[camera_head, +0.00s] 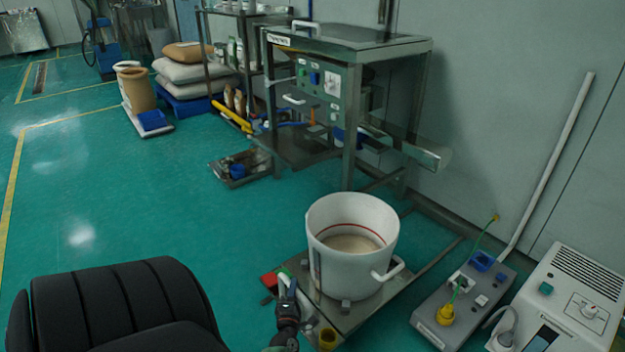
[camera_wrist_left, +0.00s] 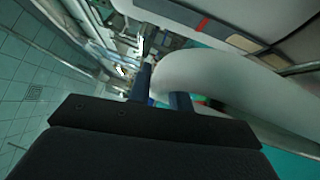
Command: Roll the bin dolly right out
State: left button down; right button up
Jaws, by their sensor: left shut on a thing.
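The white round bin (camera_head: 325,240) stands upright on the flat steel dolly (camera_head: 370,312), with pale powder and a red line inside. The dolly is in front of the steel sieve machine (camera_head: 345,50), out from under its frame. My left gripper (camera_head: 287,312) is at the bin's near-left side, shut on its white side handle. In the left wrist view the thick white handle (camera_wrist_left: 205,75) passes between the fingers (camera_wrist_left: 163,90), close to the bin wall. The opposite handle (camera_head: 390,270) is free. My right gripper is not in view.
Grey control box (camera_head: 460,310) with a green cable and a white cabinet (camera_head: 565,300) stand right of the dolly. A floor rail (camera_head: 435,215) runs along the wall. A low tray (camera_head: 240,168) lies left of the machine. Green floor (camera_head: 150,210) on the left is open.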

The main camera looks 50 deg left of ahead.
pick_arm(q)
jog(key=s, duration=0.7)
jog(key=shift+s+a+p, duration=0.2)
jog(key=shift+a+p, duration=0.05)
jog(key=shift+p, duration=0.2)
jog(key=shift+f, duration=0.1)
jog(key=c, duration=1.3)
grip_release()
jog(key=p+v, duration=0.1)
jog(key=v, duration=0.6)
jog(key=shift+s+d, duration=0.25)
jog(key=shift+d, duration=0.05)
